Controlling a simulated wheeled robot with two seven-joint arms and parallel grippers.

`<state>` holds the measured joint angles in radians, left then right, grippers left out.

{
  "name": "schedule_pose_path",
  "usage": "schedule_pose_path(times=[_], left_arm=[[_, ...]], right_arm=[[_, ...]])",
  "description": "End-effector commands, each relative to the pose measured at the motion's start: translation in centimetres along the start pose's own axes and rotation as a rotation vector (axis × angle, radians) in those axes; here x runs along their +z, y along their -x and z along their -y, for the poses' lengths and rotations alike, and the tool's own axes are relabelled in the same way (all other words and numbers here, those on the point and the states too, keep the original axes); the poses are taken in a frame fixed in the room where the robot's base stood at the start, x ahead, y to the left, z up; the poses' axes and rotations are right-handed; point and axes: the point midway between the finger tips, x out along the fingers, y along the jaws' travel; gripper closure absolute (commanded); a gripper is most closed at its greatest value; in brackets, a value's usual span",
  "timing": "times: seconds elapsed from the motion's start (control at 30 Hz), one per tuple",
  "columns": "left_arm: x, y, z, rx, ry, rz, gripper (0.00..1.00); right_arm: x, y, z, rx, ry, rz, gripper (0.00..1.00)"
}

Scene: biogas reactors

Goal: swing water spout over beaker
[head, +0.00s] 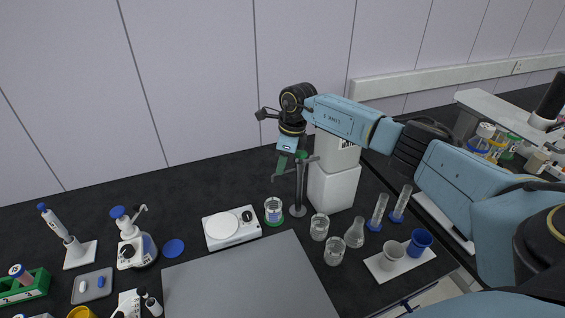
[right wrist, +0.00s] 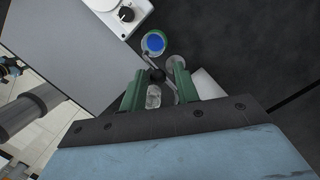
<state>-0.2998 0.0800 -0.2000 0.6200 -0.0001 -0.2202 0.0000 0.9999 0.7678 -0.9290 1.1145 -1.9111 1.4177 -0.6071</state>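The water spout (head: 299,190) is a thin metal post on a round foot, with a side arm near its top. It stands in front of a white block (head: 333,187). A beaker (head: 273,211) stands on a green round base just left of the post. In the right wrist view, a blue round surface with a green rim (right wrist: 154,42) lies beyond the fingertips. My right gripper (head: 292,164) is at the spout's top, its green fingers (right wrist: 158,80) apart. The spout's dark knob (right wrist: 157,74) shows between them, without clear contact. My left gripper is not in view.
A white stirrer plate (head: 232,228) is left of the beaker. Two glass beakers (head: 319,227) (head: 334,251) and a flask (head: 354,232) stand to the right, with cylinders (head: 377,212) behind. A grey mat (head: 245,283) in front is clear.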

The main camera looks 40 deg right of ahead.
Motion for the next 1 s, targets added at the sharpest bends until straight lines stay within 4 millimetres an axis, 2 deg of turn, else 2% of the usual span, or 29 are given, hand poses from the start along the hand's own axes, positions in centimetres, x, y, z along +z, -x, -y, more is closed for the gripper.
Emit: schedule_pose_path(times=[0.1,0.5,1.0], left_arm=[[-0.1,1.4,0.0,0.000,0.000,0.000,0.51],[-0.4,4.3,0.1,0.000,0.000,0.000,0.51],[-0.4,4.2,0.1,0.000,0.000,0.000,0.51]], right_arm=[[0.4,1.9,0.0,-0.001,0.000,0.001,0.69],[1.3,6.4,0.1,-0.002,0.000,0.001,0.69],[1.3,6.4,0.0,-0.001,-0.001,0.001,0.69]])
